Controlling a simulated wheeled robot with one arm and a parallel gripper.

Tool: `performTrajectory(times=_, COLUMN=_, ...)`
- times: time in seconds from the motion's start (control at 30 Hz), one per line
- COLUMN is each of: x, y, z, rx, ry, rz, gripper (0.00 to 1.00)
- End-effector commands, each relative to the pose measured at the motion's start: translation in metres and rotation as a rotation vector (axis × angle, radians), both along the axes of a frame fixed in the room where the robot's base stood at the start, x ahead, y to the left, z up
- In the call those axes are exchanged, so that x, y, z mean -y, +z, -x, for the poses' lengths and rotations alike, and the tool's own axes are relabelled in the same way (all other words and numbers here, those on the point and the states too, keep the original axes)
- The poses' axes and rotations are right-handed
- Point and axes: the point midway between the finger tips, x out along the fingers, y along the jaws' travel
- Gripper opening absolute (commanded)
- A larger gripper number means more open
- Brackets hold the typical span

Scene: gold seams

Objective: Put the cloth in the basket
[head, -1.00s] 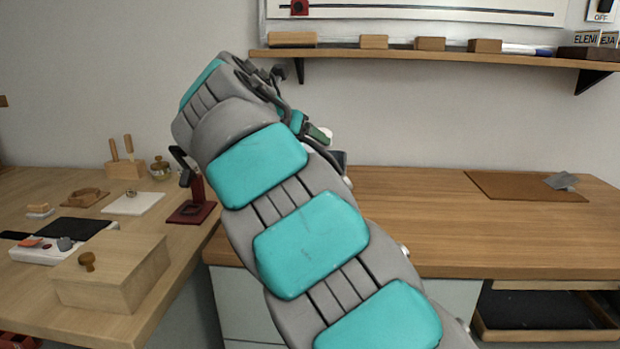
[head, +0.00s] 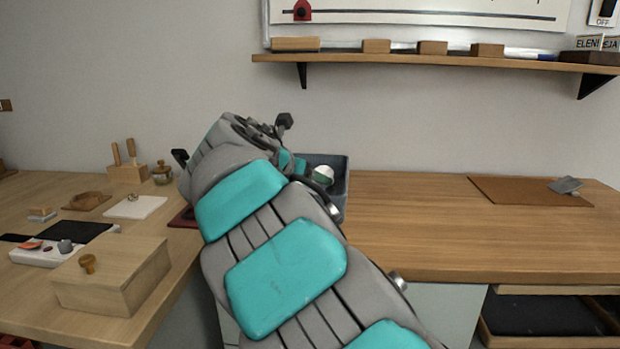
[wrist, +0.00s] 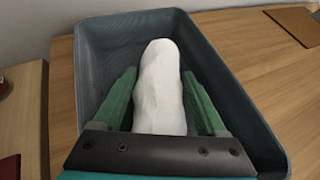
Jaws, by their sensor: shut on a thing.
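The white cloth (wrist: 160,95) is bunched up between the green fingers of my gripper (wrist: 159,75) in the wrist view. My gripper is shut on it. The dark grey basket (wrist: 253,118) surrounds the cloth and fingers in that view, and its floor shows beyond them. Whether the cloth touches the floor I cannot tell. In the head view the basket (head: 339,165) stands on the wooden counter, partly hidden by my arm.
A brown board (head: 515,190) with a grey piece (head: 565,185) lies on the counter's right. A wooden box (head: 112,275) and small items stand on the left table. A shelf (head: 430,61) hangs above. The counter's middle is clear.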

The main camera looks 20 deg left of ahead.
Motion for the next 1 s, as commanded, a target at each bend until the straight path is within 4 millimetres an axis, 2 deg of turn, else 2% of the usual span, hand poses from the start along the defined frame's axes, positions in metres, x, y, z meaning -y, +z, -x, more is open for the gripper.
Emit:
performTrajectory(times=0.17, x=0.0, y=-0.001, z=0.0, rx=0.0, ry=0.0, rz=0.001, gripper=0.2)
performTrajectory(times=0.2, x=0.0, y=-0.002, z=0.0, rx=0.0, ry=0.0, rz=0.001, gripper=0.77)
performTrajectory(times=0.4, x=0.0, y=-0.002, z=0.0, rx=0.0, ry=0.0, rz=0.001, gripper=0.99)
performTrajectory(times=0.8, x=0.0, y=0.0, z=0.0, rx=0.0, ry=0.0, rz=-0.001, gripper=1.0)
performTrajectory(times=1.0, x=-0.005, y=0.013, z=0.021, rx=0.002, ry=0.002, rz=-0.002, gripper=1.0)
